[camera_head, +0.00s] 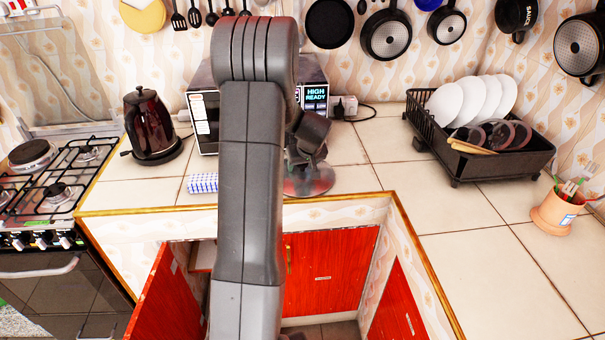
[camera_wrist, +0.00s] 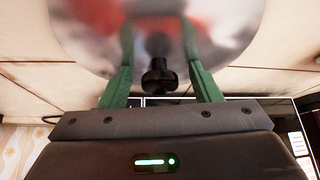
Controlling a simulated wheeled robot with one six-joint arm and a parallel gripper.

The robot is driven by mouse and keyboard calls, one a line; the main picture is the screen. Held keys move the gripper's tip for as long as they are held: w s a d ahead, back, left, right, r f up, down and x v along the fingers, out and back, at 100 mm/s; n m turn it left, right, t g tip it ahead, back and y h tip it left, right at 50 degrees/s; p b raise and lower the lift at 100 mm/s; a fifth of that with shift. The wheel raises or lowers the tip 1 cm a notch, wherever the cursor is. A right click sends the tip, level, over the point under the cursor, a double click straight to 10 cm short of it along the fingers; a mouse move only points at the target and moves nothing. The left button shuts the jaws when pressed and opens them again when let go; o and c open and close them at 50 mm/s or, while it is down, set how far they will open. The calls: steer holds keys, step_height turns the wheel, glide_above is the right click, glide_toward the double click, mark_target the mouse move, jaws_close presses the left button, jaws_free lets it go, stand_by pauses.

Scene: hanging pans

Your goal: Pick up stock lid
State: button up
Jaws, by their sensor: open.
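The stock lid is a shiny, round metal lid (camera_head: 312,183) with a black knob, lying on the tiled counter near its front edge. In the wrist view the lid (camera_wrist: 88,38) fills the top middle with blurred red and grey reflections, and its black knob (camera_wrist: 158,78) stands out clearly. My gripper (camera_wrist: 157,32) is open, with one green finger on each side of the knob and gaps between. The fingers overlap the lid in view; I cannot tell if they touch it. In the head view my arm hides part of the lid area.
A microwave (camera_head: 204,125) stands behind my arm, with a dark red kettle (camera_head: 149,122) to its left. A blue-white checkered item (camera_head: 203,183) lies left of the lid. A black dish rack (camera_head: 500,158) stands at right. The counter (camera_head: 400,200) between lid and rack is clear.

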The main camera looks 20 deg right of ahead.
steer(key=c, duration=1.2)
steer(key=shift+r, duration=0.15)
